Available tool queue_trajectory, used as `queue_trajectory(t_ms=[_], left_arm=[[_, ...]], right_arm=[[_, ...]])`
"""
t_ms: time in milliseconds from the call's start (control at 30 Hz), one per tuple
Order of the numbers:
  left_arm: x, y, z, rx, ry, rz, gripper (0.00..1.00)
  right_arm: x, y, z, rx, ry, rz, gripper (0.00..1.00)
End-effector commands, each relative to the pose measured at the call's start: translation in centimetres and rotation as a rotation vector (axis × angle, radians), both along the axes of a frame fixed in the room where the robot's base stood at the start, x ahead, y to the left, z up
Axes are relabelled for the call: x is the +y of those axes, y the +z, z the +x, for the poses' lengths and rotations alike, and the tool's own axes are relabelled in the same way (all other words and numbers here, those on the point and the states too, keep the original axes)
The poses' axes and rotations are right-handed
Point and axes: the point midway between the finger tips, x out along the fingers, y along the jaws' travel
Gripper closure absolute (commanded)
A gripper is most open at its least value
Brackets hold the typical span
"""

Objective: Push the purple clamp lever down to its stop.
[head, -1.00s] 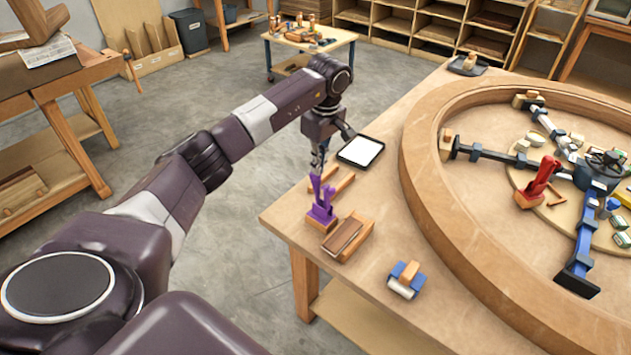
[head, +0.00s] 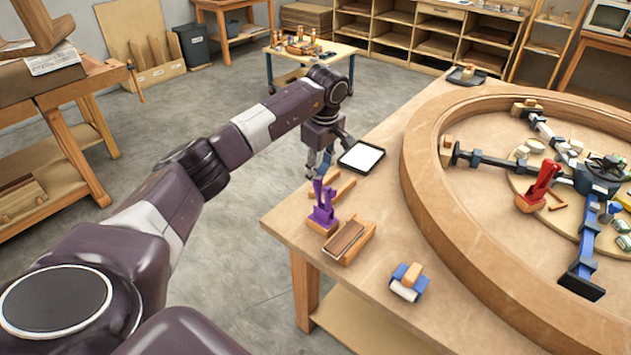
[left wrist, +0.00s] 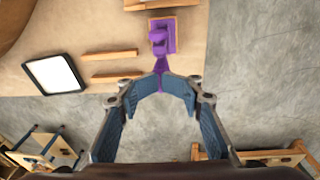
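The purple clamp (head: 322,215) stands on a small wooden block near the table's left edge, its lever (head: 318,189) pointing up. The clamp also shows at the top of the left wrist view (left wrist: 162,40), its lever reaching toward my fingertips. My left gripper (head: 318,170) is pointing down at the lever's upper end. In the left wrist view the left gripper's blue fingers (left wrist: 160,82) arch inward, tips close together on either side of the lever. Whether they touch it cannot be told. My right gripper is out of view.
A wooden block (head: 349,240) lies beside the clamp, and a blue-and-wood tool (head: 408,280) is further right. A white-topped tray (head: 361,157) and thin wooden strips (head: 344,188) lie behind. A large wooden ring (head: 425,190) fills the table's right side.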

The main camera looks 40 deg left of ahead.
Motion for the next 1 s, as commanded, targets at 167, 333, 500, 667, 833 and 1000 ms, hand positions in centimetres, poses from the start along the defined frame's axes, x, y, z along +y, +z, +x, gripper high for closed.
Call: queue_trajectory(t_ms=[167, 333, 500, 667, 833, 1000], left_arm=[[-0.9, -3.2, -1.8, 0.073, -0.014, -0.009, 0.88], [-0.9, -3.0, -1.7, 0.067, -0.014, -0.007, 0.97], [-2.2, -1.9, -1.8, 0.063, -0.016, -0.006, 1.00], [-3.6, -1.4, -2.0, 0.060, -0.013, -0.005, 1.00], [-3.6, -1.4, -1.9, 0.058, -0.011, -0.005, 1.00], [-3.6, -0.8, -1.8, 0.056, -0.011, -0.005, 1.00]], right_arm=[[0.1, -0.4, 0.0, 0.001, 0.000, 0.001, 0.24], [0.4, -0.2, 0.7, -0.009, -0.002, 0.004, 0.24], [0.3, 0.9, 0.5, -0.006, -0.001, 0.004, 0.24], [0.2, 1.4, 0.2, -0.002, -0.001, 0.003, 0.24], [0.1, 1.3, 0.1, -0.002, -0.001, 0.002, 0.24], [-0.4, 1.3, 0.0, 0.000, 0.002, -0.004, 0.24]])
